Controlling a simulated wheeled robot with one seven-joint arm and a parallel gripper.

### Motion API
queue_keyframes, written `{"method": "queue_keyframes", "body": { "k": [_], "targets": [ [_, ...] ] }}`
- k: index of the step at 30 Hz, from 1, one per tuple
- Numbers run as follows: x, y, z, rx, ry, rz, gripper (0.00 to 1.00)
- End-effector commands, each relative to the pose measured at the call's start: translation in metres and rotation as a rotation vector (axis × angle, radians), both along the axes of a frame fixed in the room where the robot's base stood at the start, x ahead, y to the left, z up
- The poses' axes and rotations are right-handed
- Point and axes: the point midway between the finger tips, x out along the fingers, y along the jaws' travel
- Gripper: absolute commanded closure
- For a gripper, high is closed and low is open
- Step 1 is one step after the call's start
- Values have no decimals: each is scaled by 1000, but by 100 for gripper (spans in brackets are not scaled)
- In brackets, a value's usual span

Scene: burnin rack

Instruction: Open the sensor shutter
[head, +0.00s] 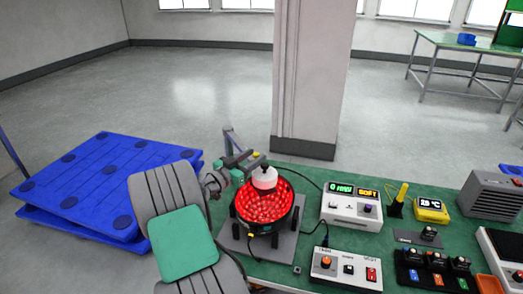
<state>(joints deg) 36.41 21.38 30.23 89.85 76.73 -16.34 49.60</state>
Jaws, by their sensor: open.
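A round bowl (267,208) with a dark rim and a bright red glow inside stands on a grey plate at the near left of the green bench. A white domed sensor head (264,178) sits over the bowl's far side. I cannot make out its shutter or whether it is open. My grey arm with its green cap comes up at the left of the bench. My gripper (246,160) appears small beside the sensor head, at its upper left. It is open, and no held thing shows. I cannot tell whether it touches the sensor head.
A white control box (351,207) with lit displays and a switch box (346,268) stand right of the bowl. Further right are a yellow meter (431,209) and a grey case (491,196). A pillar (312,75) rises behind the bench. Blue pallets (85,180) lie at left.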

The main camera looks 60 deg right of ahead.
Motion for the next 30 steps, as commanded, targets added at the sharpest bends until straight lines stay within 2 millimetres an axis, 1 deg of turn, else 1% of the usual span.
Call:
{"method": "queue_keyframes", "body": {
  "k": [1,3,6,10,16,17,30],
  "targets": [
    [-4,-10,3,1,1,-4,58],
    [-8,-23,3,0,0,-3,58],
    [-10,-37,2,2,0,-1,58],
    [-12,-45,1,2,-1,2,58],
    [-11,-45,0,3,-1,3,58],
    [-11,-45,0,3,-1,3,60],
    [-12,-45,0,3,-1,2,96]
  ]
}}
